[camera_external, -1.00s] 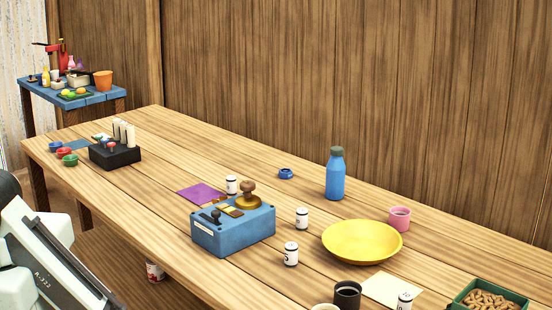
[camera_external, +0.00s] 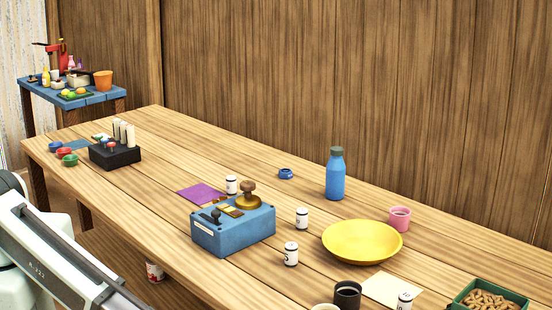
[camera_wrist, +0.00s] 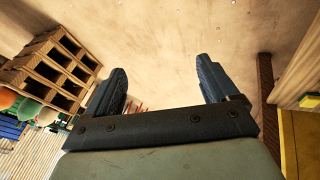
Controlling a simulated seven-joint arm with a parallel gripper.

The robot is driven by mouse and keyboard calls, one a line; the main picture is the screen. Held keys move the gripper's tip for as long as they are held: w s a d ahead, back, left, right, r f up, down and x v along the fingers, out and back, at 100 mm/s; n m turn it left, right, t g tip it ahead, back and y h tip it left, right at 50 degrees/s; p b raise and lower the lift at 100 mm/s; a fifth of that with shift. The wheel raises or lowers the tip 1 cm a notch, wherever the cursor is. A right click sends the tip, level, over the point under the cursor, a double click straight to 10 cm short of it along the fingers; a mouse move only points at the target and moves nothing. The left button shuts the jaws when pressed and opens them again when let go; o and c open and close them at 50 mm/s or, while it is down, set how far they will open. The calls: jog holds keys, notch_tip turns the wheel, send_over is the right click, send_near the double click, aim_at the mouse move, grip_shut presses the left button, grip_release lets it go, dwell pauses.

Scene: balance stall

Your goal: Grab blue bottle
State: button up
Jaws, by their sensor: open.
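The blue bottle (camera_external: 335,177) with a dark grey-green cap stands upright near the back edge of the wooden table (camera_external: 150,185) in the external view. My gripper (camera_wrist: 162,85) shows only in the wrist view, its two dark fingers wide apart with nothing between them. It faces a pale, plain surface, and the bottle is not in that view. In the external view my arm is at the lower left, off the table's front side and far from the bottle; the gripper itself is out of that picture.
Near the bottle are a yellow plate (camera_external: 362,242), a pink cup (camera_external: 399,218), a blue ring-like item (camera_external: 286,173) and small white canisters (camera_external: 302,217). A blue box (camera_external: 233,230) stands nearer the front. The wrist view shows wooden crates (camera_wrist: 52,67) at left.

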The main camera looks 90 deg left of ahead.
jog(key=w+d+r+m+t+h, duration=0.1)
jog(key=w+d+r+m+h, duration=0.1)
jog(key=w+d+r, duration=0.6)
jog(key=w+d+r+m+t+h, duration=0.15)
jog(key=w+d+r, duration=0.35)
jog(key=r, duration=0.5)
jog(key=w+a+r+n+t, duration=0.1)
jog(key=w+a+r+t, duration=0.1)
jog(key=w+a+r, duration=0.6)
jog(key=w+a+r+n+t, duration=0.1)
jog(key=w+a+r+t, duration=0.1)
jog(key=w+a+r, duration=0.7)
jog(key=w+a+r+n+t+y, duration=0.1)
jog(key=w+a+r, duration=0.15)
jog(key=a, duration=0.25)
jog(key=w+a+r+n+t+y, duration=0.1)
jog(key=w+a+r, duration=0.15)
jog(key=a, duration=0.35)
jog(key=n+g+y, duration=0.3)
jog(key=n+y, duration=0.6)
jog(key=n, duration=0.6)
send_near(339, 159)
jog(key=x, duration=0.3)
jog(key=a+x, duration=0.1)
jog(key=x, duration=0.7)
jog(key=shift+s+a, duration=0.15)
jog(key=shift+a, duration=0.2)
jog(key=shift+c, duration=0.3)
